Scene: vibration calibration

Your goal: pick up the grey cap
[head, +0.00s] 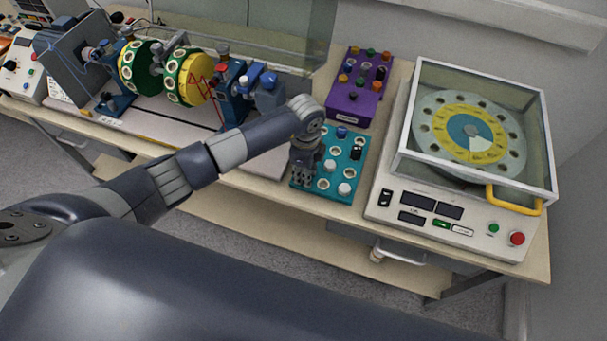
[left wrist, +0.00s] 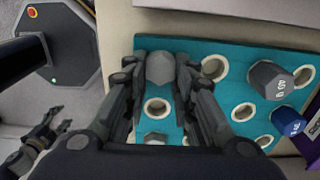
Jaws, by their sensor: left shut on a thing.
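The teal board (head: 317,188) lies on the bench and has round white-rimmed holes and several caps. My left gripper (head: 302,181) reaches over the board's left part from above. In the left wrist view the left gripper (left wrist: 160,85) is shut on a grey hexagonal cap (left wrist: 160,68), seen from above between its fingertips. Whether the cap is clear of the board cannot be told. An empty hole (left wrist: 157,107) and another pale grey cap (left wrist: 155,138) show beside it. My right gripper (left wrist: 30,138) shows at the left wrist view's lower left, fingers apart and empty.
A dark cap (left wrist: 270,80) and a blue cap (left wrist: 287,121) stand on the board. A purple board (head: 347,107) lies behind it. A balancing machine with a glazed lid (head: 555,170) stands right. A rotor rig with green-yellow discs (head: 187,75) stands left.

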